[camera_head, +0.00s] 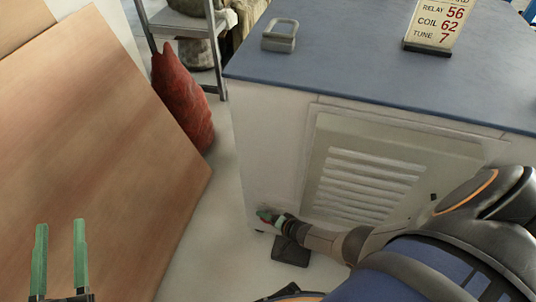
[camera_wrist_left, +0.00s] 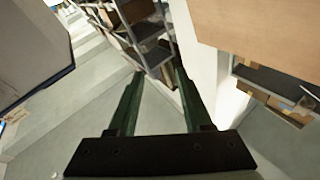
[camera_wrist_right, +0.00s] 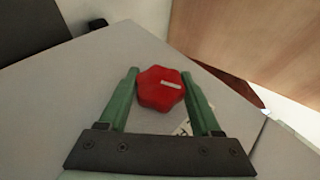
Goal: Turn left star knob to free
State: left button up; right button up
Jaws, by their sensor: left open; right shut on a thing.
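A red star knob (camera_wrist_right: 160,88) with a short pale mark on its face sits on the pale cabinet panel in the right wrist view. The mark lies nearly level, tilted slightly. My right gripper (camera_wrist_right: 160,74) is shut on this knob, one green finger on each side. In the head view my right gripper (camera_head: 264,215) is low at the left end of the cabinet front, and it hides most of the knob. My left gripper (camera_head: 61,224) is open and empty at the lower left, in front of a wooden panel. It also shows empty in the left wrist view (camera_wrist_left: 159,72).
The cabinet (camera_head: 250,130) has a louvred panel (camera_head: 365,180) and a blue top with a grey handle (camera_head: 280,36) and a number sign (camera_head: 435,25). A wooden panel (camera_head: 95,150) leans at left. A red bag-like object (camera_head: 182,100) and shelving (camera_head: 185,25) stand behind.

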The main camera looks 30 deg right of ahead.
jog(key=shift+n+g+h+p, duration=0.3)
jog(key=shift+g+h+p, duration=0.35)
jog(key=shift+g+h, duration=0.35)
jog(key=shift+g, duration=0.6)
jog(key=shift+n+g+h, duration=0.3)
jog(key=shift+g+h, duration=0.4)
jog(key=shift+h, duration=0.1)
pick_arm(q)
notch_tip(320, 180, down, 7)
jog(key=n+g+y, duration=0.1)
jog(key=g+y, duration=0.1)
jog(key=shift+w+a+n+g, duration=0.2)
jog(key=shift+w+n+g, duration=0.1)
jog(key=shift+g, duration=0.1)
pick_arm(e)
jog(key=shift+d, duration=0.1)
